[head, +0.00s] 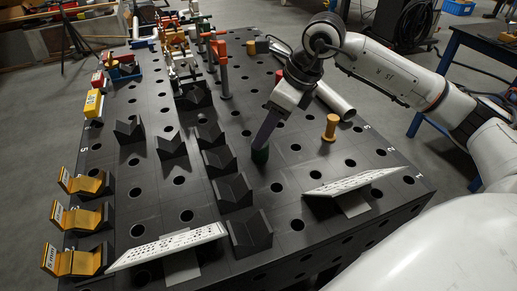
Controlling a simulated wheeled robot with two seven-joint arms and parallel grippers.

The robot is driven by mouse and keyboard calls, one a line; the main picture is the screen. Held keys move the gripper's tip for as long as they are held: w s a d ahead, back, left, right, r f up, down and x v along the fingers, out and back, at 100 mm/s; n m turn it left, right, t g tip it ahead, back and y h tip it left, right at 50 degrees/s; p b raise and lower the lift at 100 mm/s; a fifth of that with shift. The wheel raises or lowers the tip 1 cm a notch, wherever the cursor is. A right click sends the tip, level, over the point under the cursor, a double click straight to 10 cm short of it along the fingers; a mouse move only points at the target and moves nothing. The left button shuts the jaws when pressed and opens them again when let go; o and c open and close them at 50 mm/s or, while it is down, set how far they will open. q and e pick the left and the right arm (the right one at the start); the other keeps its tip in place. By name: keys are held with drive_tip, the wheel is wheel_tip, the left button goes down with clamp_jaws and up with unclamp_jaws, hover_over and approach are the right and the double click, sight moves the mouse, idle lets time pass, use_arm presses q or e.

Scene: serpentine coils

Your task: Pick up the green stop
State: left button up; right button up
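A dark green stop (260,155) stands on the black perforated table, right of the row of black V-blocks. Only its lower part shows below my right gripper. My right gripper (261,147) reaches down from the upper right, with its dark fingers right at the top of the green stop. The fingers overlap in this view and hide the stop's upper part, so I cannot tell whether they are open or closed on it. My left gripper is not in view.
An orange stop (330,128) stands to the right, near a metal tube (334,101). Black V-blocks (220,162) line up on the left. White perforated plates (168,245) (357,182) sit at the front. Yellow angled blocks (78,261) line the left edge. Clamps (222,68) stand behind.

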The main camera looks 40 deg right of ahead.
sight(260, 155)
drive_tip(key=x, duration=0.3)
drive_tip(key=s+x, duration=0.1)
drive_tip(key=x, duration=0.1)
drive_tip(key=shift+a+f+p, duration=0.1)
drive_tip(key=shift+a+p, duration=0.15)
drive_tip(key=shift+p, duration=0.1)
drive_tip(key=shift+w+f, duration=0.25)
drive_tip(key=shift+f, duration=0.15)
drive_tip(key=shift+c, duration=0.3)
drive_tip(key=shift+r, duration=0.15)
clamp_jaws()
